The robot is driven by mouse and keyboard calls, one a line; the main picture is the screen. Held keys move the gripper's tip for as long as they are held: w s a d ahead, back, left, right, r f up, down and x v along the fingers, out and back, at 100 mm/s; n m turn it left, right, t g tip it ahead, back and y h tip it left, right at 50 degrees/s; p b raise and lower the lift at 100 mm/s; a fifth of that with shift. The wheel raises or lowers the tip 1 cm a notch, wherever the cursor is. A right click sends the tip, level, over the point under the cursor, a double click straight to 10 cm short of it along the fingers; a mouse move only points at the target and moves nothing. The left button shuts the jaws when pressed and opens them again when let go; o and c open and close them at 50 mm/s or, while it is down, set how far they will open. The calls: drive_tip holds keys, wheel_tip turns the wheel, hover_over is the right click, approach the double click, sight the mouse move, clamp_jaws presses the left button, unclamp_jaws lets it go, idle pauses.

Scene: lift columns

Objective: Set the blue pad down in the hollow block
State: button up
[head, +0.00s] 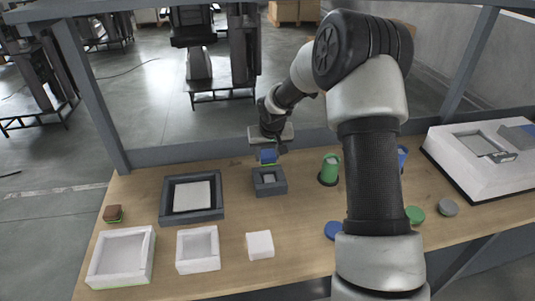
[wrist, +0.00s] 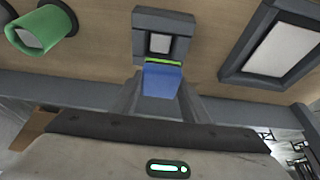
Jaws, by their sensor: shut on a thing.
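The blue pad (head: 268,156) is held by my gripper (head: 268,154) in the head view, above and just behind the hollow block. It has a green edge, and it also shows between my fingers in the wrist view (wrist: 162,82). My gripper is shut on it. The hollow block (head: 256,186) is a small dark grey square frame with a light grey centre, lying on the table. In the wrist view the hollow block (wrist: 180,22) is just beyond the pad, and its opening looks empty. The pad seems apart from the block.
On the wooden table (head: 230,230), a larger dark frame with a white panel (head: 165,212) stands left of the block. A green cup (head: 329,168) stands to its right. White trays (head: 151,264) and a white block (head: 260,245) lie nearer the front. A grey bar edges the back.

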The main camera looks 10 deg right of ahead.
drive_tip(key=shift+d+f, duration=0.15)
drive_tip(key=shift+d, duration=0.15)
drive_tip(key=shift+f+b, duration=1.6)
drive_tip(key=shift+f, duration=0.85)
drive_tip(key=shift+f+b, duration=0.35)
drive_tip(key=shift+f+b, duration=0.55)
drive_tip(key=shift+b, duration=0.45)
idle(0.4)
drive_tip(key=o, duration=1.1)
drive_tip(key=shift+r+p, duration=2)
drive_tip(key=shift+r, duration=1.55)
